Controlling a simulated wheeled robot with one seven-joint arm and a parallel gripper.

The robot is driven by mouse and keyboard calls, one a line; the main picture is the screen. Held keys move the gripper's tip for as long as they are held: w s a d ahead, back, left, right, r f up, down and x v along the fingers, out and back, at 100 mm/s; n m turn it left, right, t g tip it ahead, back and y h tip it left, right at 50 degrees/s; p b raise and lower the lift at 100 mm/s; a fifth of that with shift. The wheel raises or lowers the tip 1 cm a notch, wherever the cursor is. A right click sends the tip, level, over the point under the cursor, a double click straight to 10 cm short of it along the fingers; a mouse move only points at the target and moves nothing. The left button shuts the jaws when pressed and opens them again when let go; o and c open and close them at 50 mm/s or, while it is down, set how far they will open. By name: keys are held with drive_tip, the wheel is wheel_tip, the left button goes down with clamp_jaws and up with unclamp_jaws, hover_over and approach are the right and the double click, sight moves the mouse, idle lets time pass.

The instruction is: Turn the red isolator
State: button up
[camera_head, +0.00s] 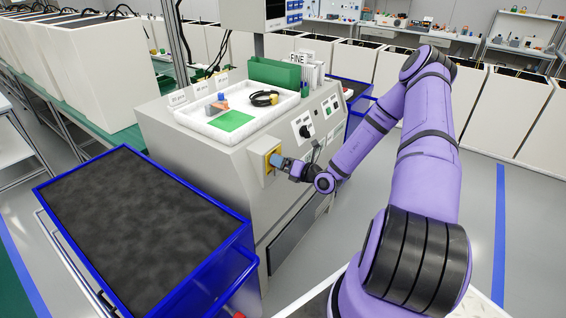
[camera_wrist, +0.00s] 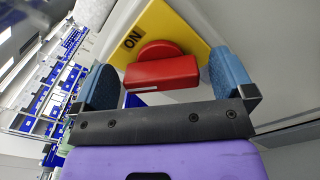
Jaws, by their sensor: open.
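The red isolator (camera_wrist: 162,72) is a red knob with a bar-shaped handle on a yellow plate (camera_wrist: 185,28). The word "ON" is printed on the plate beside the knob. In the head view the yellow plate (camera_head: 272,158) is on the front of the grey cabinet, and the red knob is hidden behind my gripper. My gripper (camera_wrist: 165,78) is open, with one blue finger on each side of the red handle. There is a gap at the left finger; the right finger is closer to the handle. I cannot tell whether it touches.
The grey cabinet (camera_head: 200,150) carries a white tray (camera_head: 215,135) with small items on top. Black knobs (camera_head: 305,130) sit on its front, right of the isolator. A blue-framed cart (camera_head: 130,215) stands close at the left. Open floor (camera_head: 500,200) lies at the right.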

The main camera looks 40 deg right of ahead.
drive_tip(key=v, duration=1)
drive_tip(key=shift+s, duration=0.3)
drive_tip(key=shift+d, duration=0.1)
